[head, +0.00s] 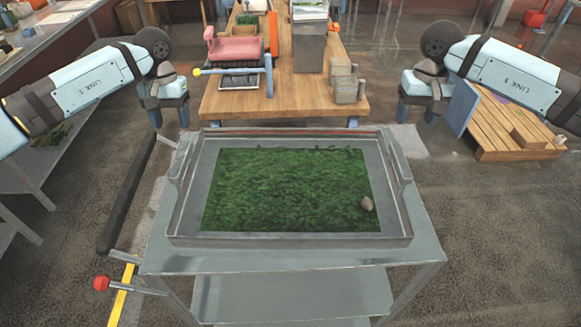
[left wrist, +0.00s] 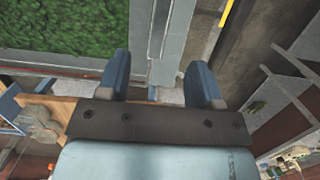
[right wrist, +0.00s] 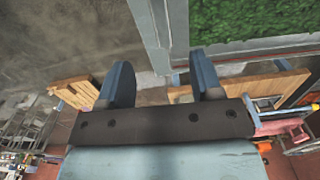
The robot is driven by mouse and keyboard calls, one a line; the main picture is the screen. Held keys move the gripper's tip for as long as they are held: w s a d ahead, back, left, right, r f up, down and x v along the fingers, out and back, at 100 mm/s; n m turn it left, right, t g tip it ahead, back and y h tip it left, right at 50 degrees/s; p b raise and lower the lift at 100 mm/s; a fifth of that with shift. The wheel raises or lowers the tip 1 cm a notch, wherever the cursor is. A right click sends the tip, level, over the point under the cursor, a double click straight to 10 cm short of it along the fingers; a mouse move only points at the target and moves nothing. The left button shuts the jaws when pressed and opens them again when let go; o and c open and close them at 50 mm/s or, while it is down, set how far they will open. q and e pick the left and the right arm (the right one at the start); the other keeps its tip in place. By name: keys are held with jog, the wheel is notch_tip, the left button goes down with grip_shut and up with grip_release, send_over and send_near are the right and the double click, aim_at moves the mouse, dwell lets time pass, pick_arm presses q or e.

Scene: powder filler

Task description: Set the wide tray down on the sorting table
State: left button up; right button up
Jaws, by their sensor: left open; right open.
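The wide grey tray (head: 290,241) rests level on a grey metal table with a lower shelf (head: 300,258), directly in front of me. My left gripper (head: 170,117) is open and empty beyond the tray's far left corner. My right gripper (head: 420,112) is open and empty beyond the far right corner. In the left wrist view (left wrist: 158,75) and right wrist view (right wrist: 162,80), nothing is between the fingers. I cannot tell which table is the sorting table.
A wooden bench (head: 235,103) with a pink-topped device (head: 236,50), a grey bin (head: 309,45) and small boxes (head: 346,85) stands behind the tray. A black bar (head: 127,195) and a red knob (head: 101,283) are at left. A wooden pallet (head: 500,135) is at right.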

aim_at(180, 156)
pick_arm(q)
jog(key=f, duration=0.4)
jog(key=s+f, duration=0.1)
jog(key=f, duration=0.4)
jog(key=s+f, duration=0.1)
jog(key=f, duration=0.3)
jog(key=shift+s+f, duration=0.2)
jog(key=shift+s, duration=0.05)
pick_arm(e)
jog(key=f, duration=1.3)
jog(key=shift+s+f, duration=0.25)
jog(key=shift+f, duration=0.05)
pick_arm(q)
jog(key=shift+c, duration=0.2)
pick_arm(e)
jog(key=shift+c, duration=0.2)
pick_arm(q)
grip_shut()
pick_arm(e)
grip_shut()
pick_arm(q)
jog(key=shift+w+r, duration=0.1)
jog(key=shift+r, duration=0.1)
pick_arm(e)
jog(key=shift+w+r, duration=0.1)
jog(key=shift+r, duration=0.15)
pick_arm(q)
jog(key=shift+w, duration=0.1)
pick_arm(e)
jog(key=shift+w, duration=0.1)
